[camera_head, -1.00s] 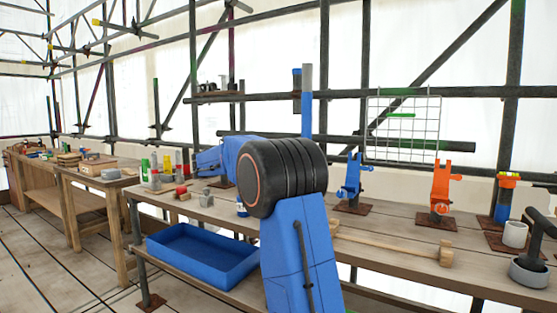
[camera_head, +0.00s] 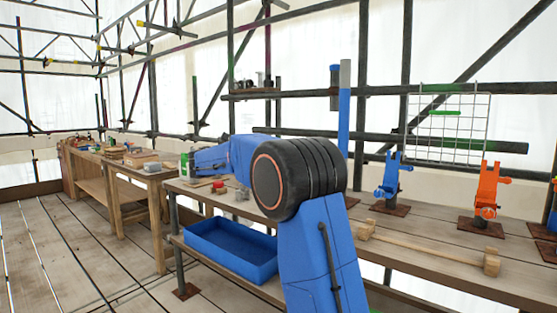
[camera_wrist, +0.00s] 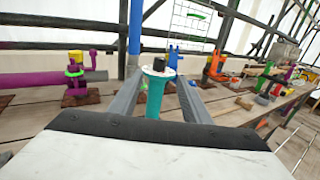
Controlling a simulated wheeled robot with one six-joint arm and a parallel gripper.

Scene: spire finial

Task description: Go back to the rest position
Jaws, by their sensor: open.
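My gripper (camera_wrist: 160,79) shows in the wrist view as two grey fingers spread apart. A teal post (camera_wrist: 155,98) with a round flange and a black top appears in the gap between the fingers. Clear gaps show on both sides of it, and neither finger touches it in the picture. I cannot tell whether it stands between the fingers or beyond them. In the head view my blue arm with its black joint is bent in the middle, with a link pointing left. The gripper itself cannot be made out there.
A long wooden bench (camera_head: 420,258) carries a blue clamp (camera_head: 391,178), an orange clamp (camera_head: 487,195) and a wooden bar (camera_head: 425,248). A blue tray (camera_head: 232,257) sits on the lower shelf. A wire grid (camera_head: 447,130) hangs behind. Plank floor (camera_head: 70,260) at left is free.

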